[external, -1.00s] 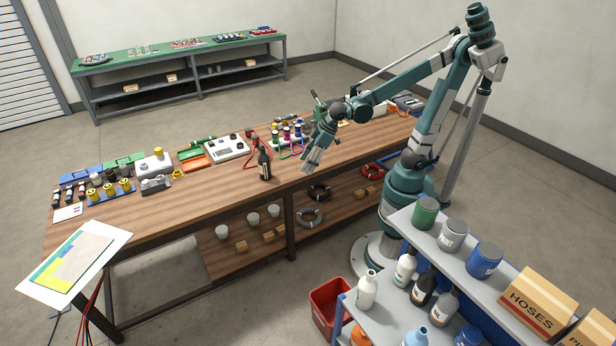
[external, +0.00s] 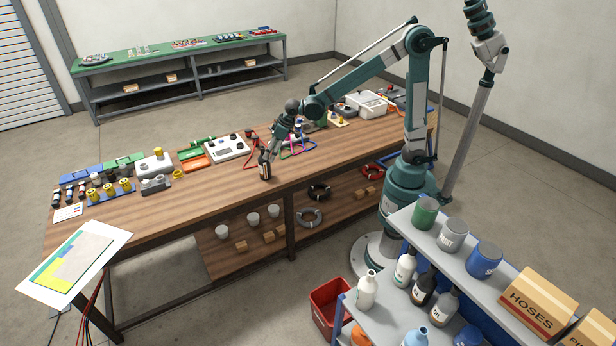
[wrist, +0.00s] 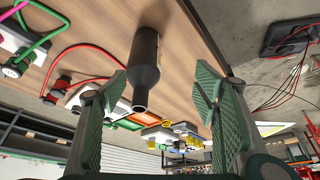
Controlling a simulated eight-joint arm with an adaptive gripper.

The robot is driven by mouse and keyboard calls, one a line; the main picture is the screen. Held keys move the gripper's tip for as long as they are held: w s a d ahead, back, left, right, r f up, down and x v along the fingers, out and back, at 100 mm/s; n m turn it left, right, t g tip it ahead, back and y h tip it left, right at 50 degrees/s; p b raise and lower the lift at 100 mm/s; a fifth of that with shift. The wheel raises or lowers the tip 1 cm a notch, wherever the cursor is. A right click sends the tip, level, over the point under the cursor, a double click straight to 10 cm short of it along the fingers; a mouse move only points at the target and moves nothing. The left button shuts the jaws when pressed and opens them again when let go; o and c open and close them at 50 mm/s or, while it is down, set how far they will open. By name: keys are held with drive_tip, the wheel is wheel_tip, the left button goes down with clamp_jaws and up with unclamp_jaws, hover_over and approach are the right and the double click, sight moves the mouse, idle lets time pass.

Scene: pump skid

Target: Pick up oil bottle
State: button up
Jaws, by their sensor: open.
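The oil bottle (external: 265,166) is dark with a pale label and stands upright on the wooden bench near its front edge. In the wrist view the dark bottle (wrist: 145,65) shows between the fingers, nearer the left one, its neck pointing toward the camera's lower side. My gripper (external: 271,155) is at the bottle's upper right in the external view, its fingertips overlapping the bottle there. In the wrist view my gripper (wrist: 163,95) is open, with green ridged pads apart and a gap beside the bottle. I cannot tell whether a finger touches it.
A red cable (wrist: 92,50) lies beside the bottle. A white meter box (external: 226,148) and an orange tray (external: 195,160) stand to the left on the bench (external: 190,205). Colored cables (external: 298,148) lie to the right. The bench front near the bottle is clear.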

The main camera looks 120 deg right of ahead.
sight(264, 163)
drive_tip(key=shift+m, duration=0.3)
drive_tip(key=d, duration=0.1)
drive_tip(key=d+f, duration=0.1)
drive_tip(key=d, duration=0.2)
drive_tip(key=shift+w+d+f, duration=0.15)
drive_tip(key=shift+d+f, duration=0.15)
drive_tip(key=shift+f, duration=0.05)
drive_tip(key=shift+x, duration=1.25)
drive_tip(key=shift+f, duration=0.15)
drive_tip(key=shift+b+x, duration=1)
drive_tip(key=shift+x, duration=1.5)
drive_tip(key=shift+d, duration=0.15)
